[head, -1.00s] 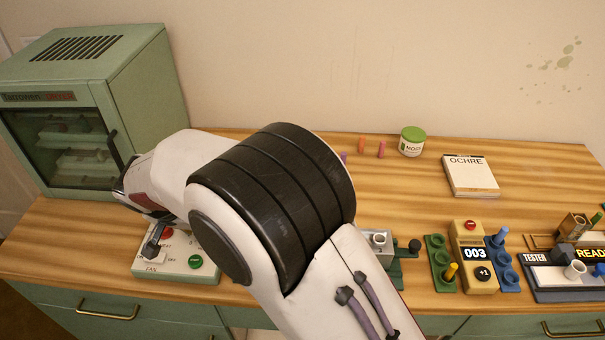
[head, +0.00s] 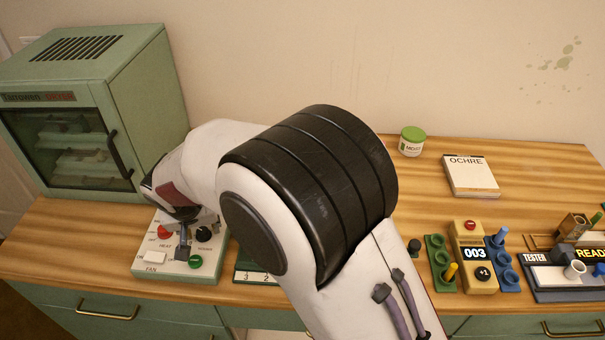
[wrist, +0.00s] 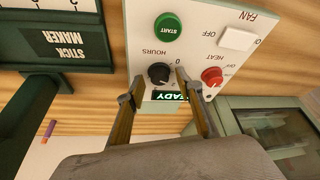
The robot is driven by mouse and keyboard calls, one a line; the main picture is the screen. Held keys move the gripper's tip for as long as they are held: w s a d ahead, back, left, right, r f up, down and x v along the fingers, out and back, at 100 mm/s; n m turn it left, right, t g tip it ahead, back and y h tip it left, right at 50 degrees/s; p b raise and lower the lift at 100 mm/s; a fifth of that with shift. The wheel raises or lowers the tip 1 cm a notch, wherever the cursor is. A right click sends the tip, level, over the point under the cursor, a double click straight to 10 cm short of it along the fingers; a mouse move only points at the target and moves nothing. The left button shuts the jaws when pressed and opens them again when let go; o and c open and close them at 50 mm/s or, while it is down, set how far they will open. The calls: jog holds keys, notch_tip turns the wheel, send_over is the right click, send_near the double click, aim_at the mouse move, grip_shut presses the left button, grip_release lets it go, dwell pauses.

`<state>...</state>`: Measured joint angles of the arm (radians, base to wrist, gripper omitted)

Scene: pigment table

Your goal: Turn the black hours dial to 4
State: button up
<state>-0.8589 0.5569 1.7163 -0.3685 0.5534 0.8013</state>
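The black hours dial (head: 203,233) sits on the pale control panel (head: 181,268), right of the red heat dial (head: 164,232) and behind the green start button (head: 195,262). In the wrist view the hours dial (wrist: 159,74) shows between my two fingertips, nearer the right one, with a "0" printed beside it. Its pointer direction cannot be made out. My gripper (head: 183,248) is open and empty, pointing down over the panel. In the wrist view my gripper (wrist: 158,82) has its fingers apart on either side of the dial; contact cannot be told.
The white fan switch (head: 154,257) and a lit display (wrist: 170,96), partly hidden by a finger, are on the same panel. The green dryer cabinet (head: 160,100) stands behind. A stick maker (wrist: 60,35) is close beside the panel.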

jog(key=shift+w+d+n+g+y, duration=0.1)
jog(key=shift+n+g+y, duration=0.25)
jog(key=shift+n, duration=0.9)
jog(key=shift+d+n+g+y, duration=0.1)
jog(key=shift+n+g+y, duration=0.25)
jog(key=shift+n, duration=0.9)
jog(key=shift+r, duration=0.3)
jog(key=s+d+r+m, duration=0.1)
jog(key=d+r, duration=0.5)
jog(key=d, duration=0.1)
jog(key=d+r+m+t+h, duration=0.1)
jog(key=d+r, duration=0.6)
jog(key=s+d+r+m+t, duration=0.1)
jog(key=d+r+m, duration=0.1)
jog(key=d+r, duration=0.4)
jog(key=shift+s+d+r+h, duration=0.35)
jog(key=shift+d+h, duration=0.05)
jog(key=shift+d, duration=0.2)
jog(key=shift+s+d+r, duration=0.15)
jog(key=shift+s+d, duration=0.1)
jog(key=shift+d, duration=0.5)
jog(key=w+a+f+n+g+y, duration=0.1)
jog(key=a+f+n, duration=0.3)
jog(key=a, duration=0.6)
jog(key=w+a+f+n+g+y, duration=0.1)
jog(key=a+f+n, duration=0.3)
jog(key=a+f, duration=0.5)
jog(key=shift+w+a+f+g+y, duration=0.15)
jog(key=shift+a+f+g+y, duration=0.05)
jog(key=shift+a+g+y, duration=0.35)
